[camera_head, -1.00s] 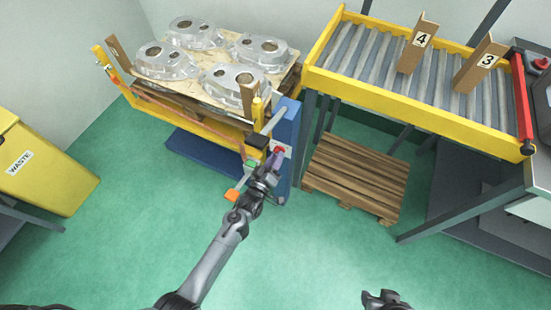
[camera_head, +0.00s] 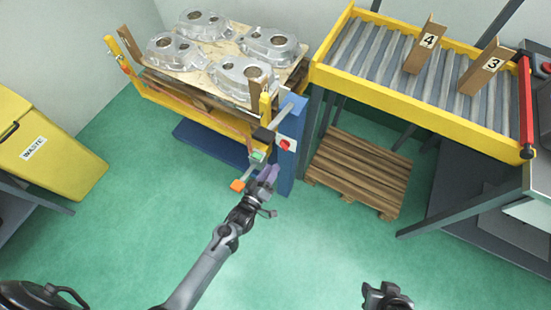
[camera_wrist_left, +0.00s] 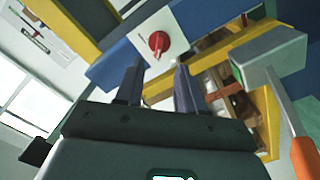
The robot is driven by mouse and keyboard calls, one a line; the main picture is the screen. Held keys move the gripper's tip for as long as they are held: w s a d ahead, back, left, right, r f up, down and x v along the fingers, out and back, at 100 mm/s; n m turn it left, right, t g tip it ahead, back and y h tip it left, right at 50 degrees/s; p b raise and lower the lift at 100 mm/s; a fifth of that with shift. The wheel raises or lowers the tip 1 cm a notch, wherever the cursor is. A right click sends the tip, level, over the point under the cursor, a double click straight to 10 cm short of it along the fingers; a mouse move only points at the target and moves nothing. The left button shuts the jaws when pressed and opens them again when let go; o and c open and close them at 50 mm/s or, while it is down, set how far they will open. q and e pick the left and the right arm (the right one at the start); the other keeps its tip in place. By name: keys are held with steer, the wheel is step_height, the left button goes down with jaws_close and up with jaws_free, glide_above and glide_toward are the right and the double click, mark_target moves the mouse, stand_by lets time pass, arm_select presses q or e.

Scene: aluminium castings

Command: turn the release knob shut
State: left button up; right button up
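The release knob (camera_head: 285,145) is a small red knob on a white plate on the blue post at the cart's front corner. In the left wrist view the round red knob (camera_wrist_left: 158,42) is clear on its white plate, beyond and between my fingertips. I cannot tell whether it is set open or shut. My left gripper (camera_head: 270,174) is just below and in front of the knob, apart from it. Its two fingers (camera_wrist_left: 158,70) are spread with nothing between them. My right gripper (camera_head: 386,296) is at the bottom edge, partly cut off, away from the knob.
A lever with an orange end (camera_head: 238,185) and a green block (camera_head: 258,156) are close left of my left gripper. The yellow cart (camera_head: 200,122) bears several castings. A roller conveyor (camera_head: 385,85) and a wooden pallet (camera_head: 358,172) are to the right. Open green floor lies in front.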

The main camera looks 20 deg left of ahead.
arm_select(q)
steer(key=shift+s+a, duration=0.1)
steer(key=shift+s, duration=1.05)
steer(key=s+a+r+m+g+p, duration=0.1)
steer(key=s+r+m+g+p, duration=0.25)
steer(key=r, duration=0.35)
steer(key=s+a+r+m+g+p, duration=0.1)
steer(key=s+r+m+g+p, duration=0.1)
steer(key=s+r+p, duration=0.4)
steer(key=s+a+r+m+g+y+p, duration=0.15)
steer(key=s+r+m+g, duration=0.35)
steer(key=s+r+g, duration=0.55)
step_height(320, 180, up, 34)
steer(key=s+t+p, duration=0.1)
steer(key=p, duration=3.5)
steer(key=shift+r+t, duration=0.25)
steer(key=shift+t, duration=0.05)
